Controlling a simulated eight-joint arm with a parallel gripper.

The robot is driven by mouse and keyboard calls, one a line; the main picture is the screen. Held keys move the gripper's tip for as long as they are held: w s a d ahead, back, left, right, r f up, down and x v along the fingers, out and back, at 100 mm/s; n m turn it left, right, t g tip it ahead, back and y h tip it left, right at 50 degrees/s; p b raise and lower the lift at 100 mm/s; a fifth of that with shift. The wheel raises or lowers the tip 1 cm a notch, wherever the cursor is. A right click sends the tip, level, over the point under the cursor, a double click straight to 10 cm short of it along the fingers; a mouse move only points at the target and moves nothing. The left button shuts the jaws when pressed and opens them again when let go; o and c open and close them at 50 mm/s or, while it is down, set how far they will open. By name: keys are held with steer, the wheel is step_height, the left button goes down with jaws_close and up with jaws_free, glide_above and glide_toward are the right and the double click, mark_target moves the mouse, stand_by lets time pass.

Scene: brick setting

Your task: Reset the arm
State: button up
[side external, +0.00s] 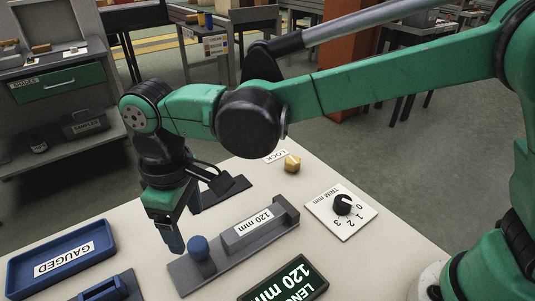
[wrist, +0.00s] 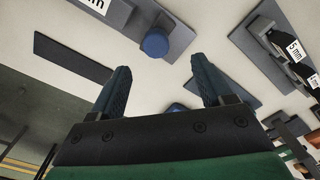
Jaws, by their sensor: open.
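My gripper (side external: 176,232) is at the end of the green arm, pointing down over the pale table, left of the blue round knob on the grey gauge. In the wrist view its two dark blue fingers (wrist: 162,88) are spread apart with nothing between them. The blue knob (side external: 198,247) stands on the grey gauge base marked 120 mm (side external: 235,247). The knob also shows beyond the fingers in the wrist view (wrist: 155,44). The gripper appears close to the knob in the side view, but I cannot tell the exact gap.
A blue tray labelled GAUGED (side external: 62,255) lies at the left. A TRIM mm dial (side external: 342,206), a yellow knob (side external: 292,163) by a LOCK label, and a length display (side external: 285,284) are on the table. A dark flat plate (side external: 222,190) lies behind the gripper.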

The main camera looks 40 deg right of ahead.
steer(key=d+r+m+t+y, duration=0.1)
steer(key=d+r+m+t, duration=0.3)
steer(key=d, duration=0.9)
steer(key=s+d+m+t+h, duration=0.1)
steer(key=s+d+m+t, duration=0.2)
steer(key=d, duration=0.9)
steer(key=shift+s+d+f+m, duration=0.2)
steer(key=shift+s+d+m, duration=0.2)
steer(key=shift+s+m, duration=0.45)
